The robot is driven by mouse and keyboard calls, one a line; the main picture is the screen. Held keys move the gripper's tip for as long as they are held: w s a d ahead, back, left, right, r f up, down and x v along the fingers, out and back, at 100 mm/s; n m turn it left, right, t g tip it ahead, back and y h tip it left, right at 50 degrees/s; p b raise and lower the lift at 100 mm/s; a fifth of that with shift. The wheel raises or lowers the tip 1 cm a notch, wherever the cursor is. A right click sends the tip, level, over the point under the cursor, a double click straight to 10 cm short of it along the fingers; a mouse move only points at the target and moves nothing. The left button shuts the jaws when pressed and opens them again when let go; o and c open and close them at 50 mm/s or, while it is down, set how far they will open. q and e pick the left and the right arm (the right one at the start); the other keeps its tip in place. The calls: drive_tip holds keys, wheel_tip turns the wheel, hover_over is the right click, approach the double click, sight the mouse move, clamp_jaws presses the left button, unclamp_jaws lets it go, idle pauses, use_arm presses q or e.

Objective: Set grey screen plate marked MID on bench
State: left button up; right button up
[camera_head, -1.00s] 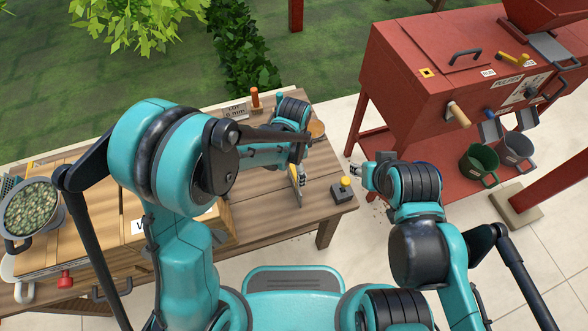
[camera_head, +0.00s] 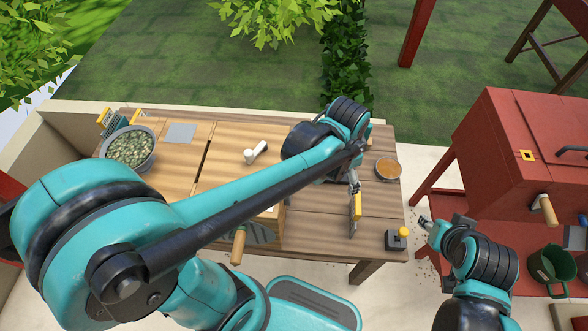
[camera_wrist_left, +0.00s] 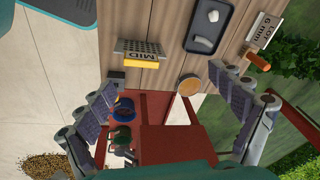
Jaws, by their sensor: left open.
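The grey screen plate marked MID (camera_wrist_left: 138,48) has a yellow strip along one edge and stands on the wooden bench (camera_wrist_left: 165,72). In the head view the plate (camera_head: 351,229) shows as a thin grey edge with its yellow strip, near the bench's front right. My left gripper (camera_head: 354,182) is just above and behind the plate. In the left wrist view its fingers (camera_wrist_left: 168,80) are wide apart with nothing between them, and the plate is beyond them. My right gripper (camera_head: 426,223) is off the bench's right end; its fingers are too small to judge.
A pan of greenish beans (camera_head: 131,147) sits at the bench's left. The red machine (camera_head: 520,150) stands to the right.

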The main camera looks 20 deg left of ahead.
use_arm(q)
drive_tip(key=s+a+r+n+t, duration=0.4)
drive_tip(key=s+a+n, duration=0.4)
drive_tip(key=a, duration=0.3)
drive_tip(key=shift+s+a+r+n+t+y, duration=0.2)
drive_tip(key=shift+r+n+t+y, duration=0.15)
drive_tip(key=shift+n, duration=0.55)
drive_tip(key=shift+f, duration=0.15)
